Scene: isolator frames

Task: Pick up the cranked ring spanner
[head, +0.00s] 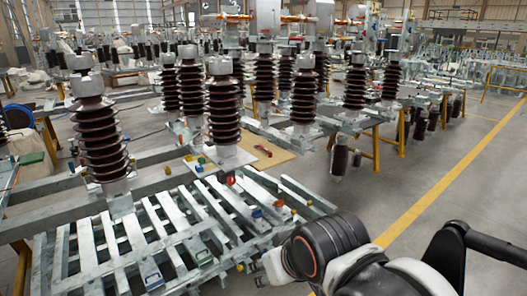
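I cannot make out a cranked ring spanner for certain in the head view. A small dark-red elongated item (263,151) lies on a tan board among the insulator columns, too small to identify. My arm comes in from the lower right, with black and white links and a dark round joint. The fingers of my gripper do not show, so I cannot see what they hold.
A galvanised slatted frame (92,243) fills the lower left, with small coloured blocks on it. Brown ribbed insulators (101,140) stand on steel beams behind it. The tan board (277,156) lies between them. Open grey floor with a yellow line (440,186) is at right.

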